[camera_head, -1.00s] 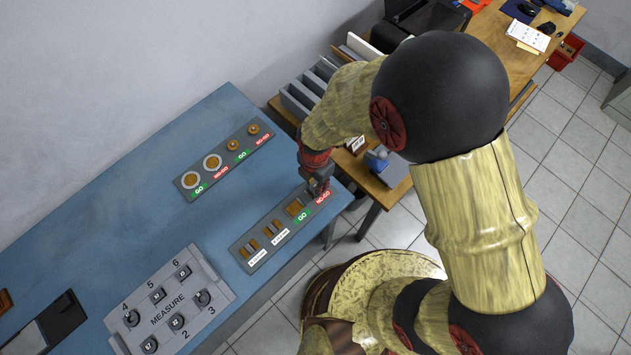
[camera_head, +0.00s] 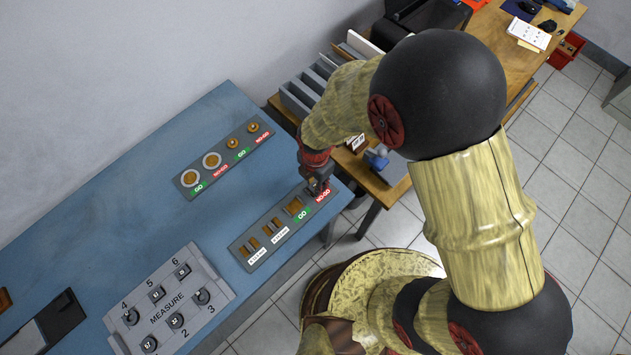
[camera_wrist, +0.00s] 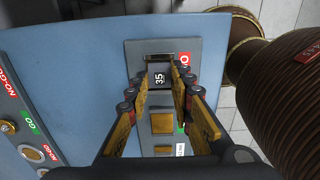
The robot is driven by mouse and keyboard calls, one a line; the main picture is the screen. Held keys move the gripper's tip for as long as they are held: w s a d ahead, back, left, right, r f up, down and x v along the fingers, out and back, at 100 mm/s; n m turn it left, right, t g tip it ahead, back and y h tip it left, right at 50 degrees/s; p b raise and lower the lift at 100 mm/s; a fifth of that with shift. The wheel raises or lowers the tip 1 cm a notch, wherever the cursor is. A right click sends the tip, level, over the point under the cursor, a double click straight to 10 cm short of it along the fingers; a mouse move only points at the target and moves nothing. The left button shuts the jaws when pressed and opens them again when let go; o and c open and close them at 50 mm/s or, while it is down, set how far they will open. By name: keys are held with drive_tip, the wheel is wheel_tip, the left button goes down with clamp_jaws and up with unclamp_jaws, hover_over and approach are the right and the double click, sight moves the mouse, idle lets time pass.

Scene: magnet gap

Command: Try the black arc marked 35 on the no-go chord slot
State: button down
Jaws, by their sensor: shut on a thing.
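My gripper (camera_wrist: 162,98) is shut on the black arc marked 35 (camera_wrist: 159,77), whose white number faces the wrist camera. It holds the arc at the end of the grey slot gauge (camera_wrist: 132,63), by the red NO-GO label (camera_wrist: 185,58). The no-go chord slot (camera_wrist: 158,57) shows as a dark opening just past the arc; I cannot tell whether the arc is in it or just above it. In the head view my gripper (camera_head: 318,188) is over the NO-GO end of the gauge (camera_head: 238,249), and the arc is hidden there.
A second gauge plate with round holes (camera_head: 182,185) lies to the upper left. The grey MEASURE block (camera_head: 222,284) with several dark pieces stands at lower left. A wooden side table with grey bins (camera_head: 298,100) is behind my arm. The blue table (camera_head: 110,205) is mostly clear between them.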

drive_tip(key=shift+f, duration=0.15)
drive_tip(key=c, duration=1.5)
unclamp_jaws()
drive_tip(key=shift+c, duration=1.2)
drive_tip(key=shift+c, duration=1.3)
drive_tip(key=shift+r+p, duration=1.7)
drive_tip(key=shift+r, duration=0.6)
drive_tip(key=shift+o, duration=0.2)
drive_tip(key=o, duration=0.4)
